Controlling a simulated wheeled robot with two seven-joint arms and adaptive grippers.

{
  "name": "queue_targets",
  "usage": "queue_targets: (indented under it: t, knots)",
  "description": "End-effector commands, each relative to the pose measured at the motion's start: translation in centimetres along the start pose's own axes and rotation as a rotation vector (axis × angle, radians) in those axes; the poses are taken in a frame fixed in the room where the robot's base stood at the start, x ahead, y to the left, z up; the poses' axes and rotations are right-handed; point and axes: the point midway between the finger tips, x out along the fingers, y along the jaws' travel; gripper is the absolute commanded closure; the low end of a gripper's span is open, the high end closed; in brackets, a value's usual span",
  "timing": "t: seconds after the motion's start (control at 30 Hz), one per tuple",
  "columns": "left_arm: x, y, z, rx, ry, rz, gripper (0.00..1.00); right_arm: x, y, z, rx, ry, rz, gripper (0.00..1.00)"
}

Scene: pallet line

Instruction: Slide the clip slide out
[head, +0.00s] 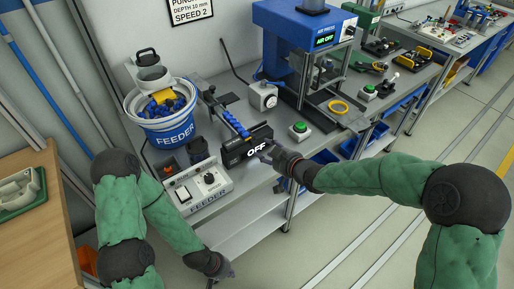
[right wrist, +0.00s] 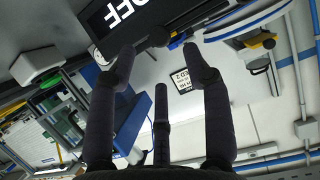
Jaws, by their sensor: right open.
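A black box (head: 240,150) with a lit OFF sign stands at the front edge of the bench in the head view. A rail with blue pieces (head: 232,120) runs down to it from behind. I cannot make out the clip slide as a separate part. My right gripper (head: 268,157) is at the box's right end, beside the sign. In the right wrist view the box (right wrist: 98,22) is at the top left, and the right gripper's (right wrist: 160,62) fingers are spread with nothing between them. My left gripper (head: 222,275) hangs low in front of the bench; its fingers are too small to read.
The feeder bowl (head: 160,127) with blue parts and the feeder control box (head: 205,187) stand left of the black box. A green button (head: 300,128) and the blue air press (head: 290,45) stand to its right. The floor in front is free.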

Motion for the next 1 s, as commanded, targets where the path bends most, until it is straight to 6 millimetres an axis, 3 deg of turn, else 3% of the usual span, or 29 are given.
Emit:
queue_targets:
  t: [0.1,0.33,0.8,0.97,1.0]
  knots:
    - [0.9,-0.3,0.0,0.000,0.000,0.000,1.00,2.4,-0.1,0.3,-0.001,-0.001,-0.002,0.50]
    - [1.6,-0.6,-0.1,0.000,0.000,0.000,1.00,5.4,-0.1,0.1,-0.001,0.000,-0.001,0.50]
    - [1.8,-0.6,-0.1,0.000,0.000,0.000,1.00,6.5,0.0,0.0,0.001,-0.001,0.001,0.50]
    - [1.8,-0.7,-0.1,0.000,0.000,0.000,1.00,6.5,0.0,0.0,0.001,-0.001,0.001,0.95]
    - [1.8,-0.7,-0.1,0.000,0.000,0.000,1.00,6.5,0.0,0.1,0.001,-0.001,0.001,1.00]
